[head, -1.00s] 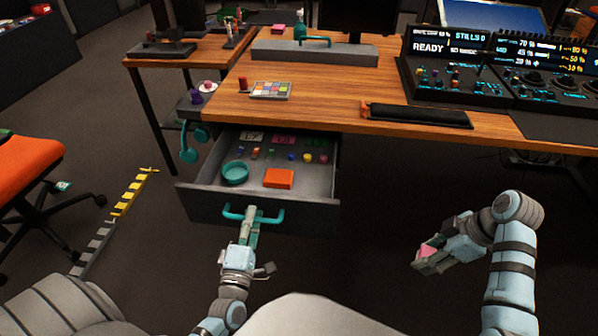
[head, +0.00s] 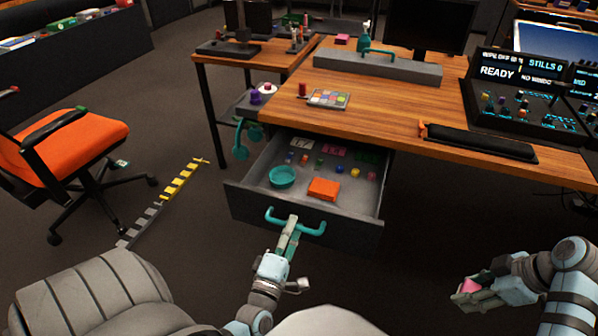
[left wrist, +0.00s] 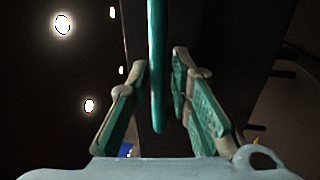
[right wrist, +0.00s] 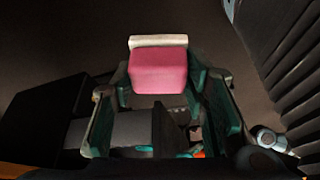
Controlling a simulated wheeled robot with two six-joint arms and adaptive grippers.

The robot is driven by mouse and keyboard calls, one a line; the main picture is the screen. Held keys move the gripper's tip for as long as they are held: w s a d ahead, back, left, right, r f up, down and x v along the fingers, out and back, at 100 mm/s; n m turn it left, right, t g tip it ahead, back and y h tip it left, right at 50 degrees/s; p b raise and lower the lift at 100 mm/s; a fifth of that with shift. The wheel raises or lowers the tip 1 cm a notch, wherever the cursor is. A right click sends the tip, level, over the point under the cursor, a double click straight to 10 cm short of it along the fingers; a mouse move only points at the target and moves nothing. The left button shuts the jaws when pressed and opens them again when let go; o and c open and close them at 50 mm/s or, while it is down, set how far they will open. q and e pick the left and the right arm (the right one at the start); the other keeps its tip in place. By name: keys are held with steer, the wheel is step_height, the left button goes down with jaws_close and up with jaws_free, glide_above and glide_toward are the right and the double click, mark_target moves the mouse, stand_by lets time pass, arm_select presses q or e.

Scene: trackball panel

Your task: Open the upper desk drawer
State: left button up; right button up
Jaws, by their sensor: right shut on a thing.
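The grey desk drawer (head: 350,236) under the wooden desk is pulled well out, with its inside showing in the head view. Its teal bar handle (head: 313,230) is on the front panel. My left gripper (head: 291,226) is at the handle. In the left wrist view the handle (left wrist: 157,75) runs between the two fingers of the left gripper (left wrist: 159,85), with a gap on each side, so the jaws are open around it. My right gripper (head: 468,294) is away from the desk, shut on a pink block (right wrist: 159,70) with a pale top edge.
The drawer holds a teal round dish (head: 282,177), an orange box (head: 323,188) and several small coloured pieces. A teal headset (head: 240,140) hangs left of the drawer. An orange chair (head: 80,143) stands at left. Open floor lies in front of the drawer.

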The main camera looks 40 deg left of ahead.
arm_select(q)
steer(key=v, duration=1.1)
